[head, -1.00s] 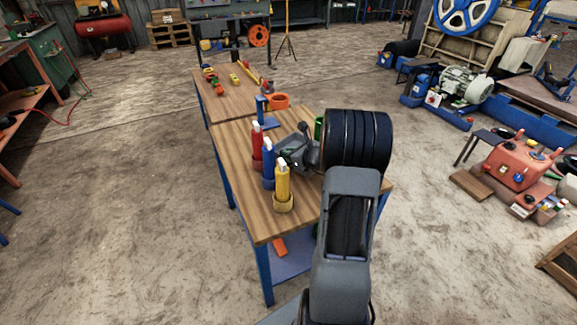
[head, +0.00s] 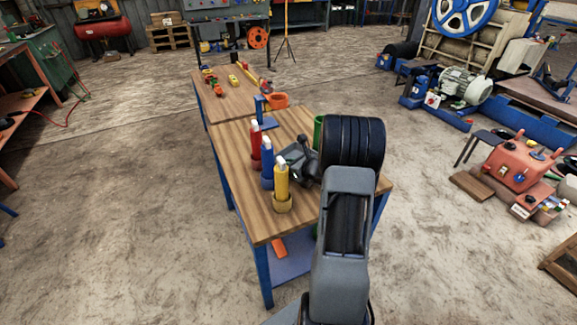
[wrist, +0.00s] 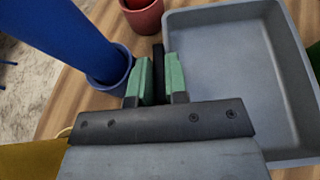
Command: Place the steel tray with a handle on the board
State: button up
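The steel tray (wrist: 240,75) is a grey, shallow, rectangular pan. In the wrist view it sits just right of my gripper (wrist: 160,75), above or on the wooden tabletop. A dark, narrow bar at its left edge, which looks like its handle (wrist: 158,60), is between the two green fingertips. The fingers are close together and appear shut on it. In the head view my gripper (head: 296,160) is low over the near table, behind the colored cylinders. The tray is mostly hidden there by my arm. I cannot make out which surface is the board.
Red (head: 255,140), blue (head: 267,165) and yellow (head: 282,182) cylinders stand in cups close left of my gripper. A green cup (head: 318,130) and a blue stand (head: 266,118) are also on the near table (head: 230,165). An orange bowl (head: 278,99) stands behind. The table's left strip is clear.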

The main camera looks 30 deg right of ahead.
jog(key=o, duration=0.4)
jog(key=shift+r, duration=0.15)
